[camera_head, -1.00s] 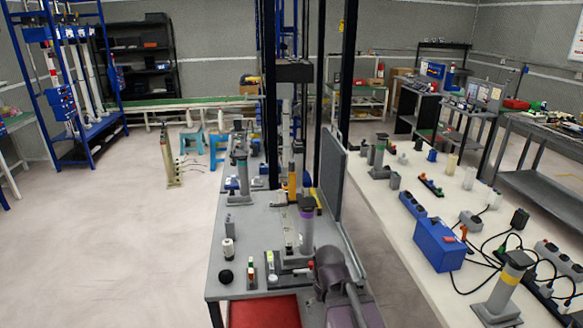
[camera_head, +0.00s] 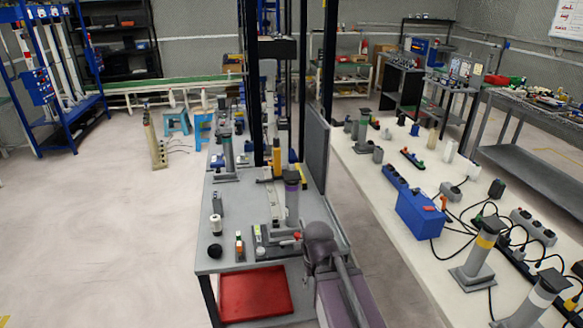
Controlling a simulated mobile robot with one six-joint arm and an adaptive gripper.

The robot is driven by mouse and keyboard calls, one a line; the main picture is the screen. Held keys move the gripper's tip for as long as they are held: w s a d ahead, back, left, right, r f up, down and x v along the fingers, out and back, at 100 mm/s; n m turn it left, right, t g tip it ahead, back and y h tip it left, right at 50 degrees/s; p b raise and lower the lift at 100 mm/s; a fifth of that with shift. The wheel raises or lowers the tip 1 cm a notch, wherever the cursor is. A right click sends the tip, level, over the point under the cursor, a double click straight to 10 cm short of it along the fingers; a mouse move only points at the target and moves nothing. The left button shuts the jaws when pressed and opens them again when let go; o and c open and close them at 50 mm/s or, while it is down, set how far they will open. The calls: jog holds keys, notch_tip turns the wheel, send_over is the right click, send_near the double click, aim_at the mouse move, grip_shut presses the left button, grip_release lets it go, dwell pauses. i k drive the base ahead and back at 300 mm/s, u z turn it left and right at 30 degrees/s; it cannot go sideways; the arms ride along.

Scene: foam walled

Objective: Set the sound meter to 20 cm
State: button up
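A narrow grey workbench (camera_head: 229,258) stands in the middle of the view, with several small devices on it. I cannot tell for sure which one is the sound meter, and no centimetre scale can be read at this size. A grey post with a purple band (camera_head: 292,200) stands upright near the bench's right side. My arm reaches in from the bottom right, and its dark joint hides part of the bench's near right corner. The arm's end is near the foot of the purple-banded post, but the gripper fingers are not clearly visible.
A dark upright panel (camera_head: 315,150) edges the bench on the right. A red bin (camera_head: 256,294) sits below the benchtop. A long white table (camera_head: 400,178) with a blue box (camera_head: 420,214), cables and several posts runs along the right. Open floor (camera_head: 120,230) lies left.

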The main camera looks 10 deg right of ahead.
aim_at(277, 174)
jog(key=k, duration=1.25)
jog(key=u, duration=0.65)
jog(key=i, duration=2.45)
jog(key=z, duration=0.7)
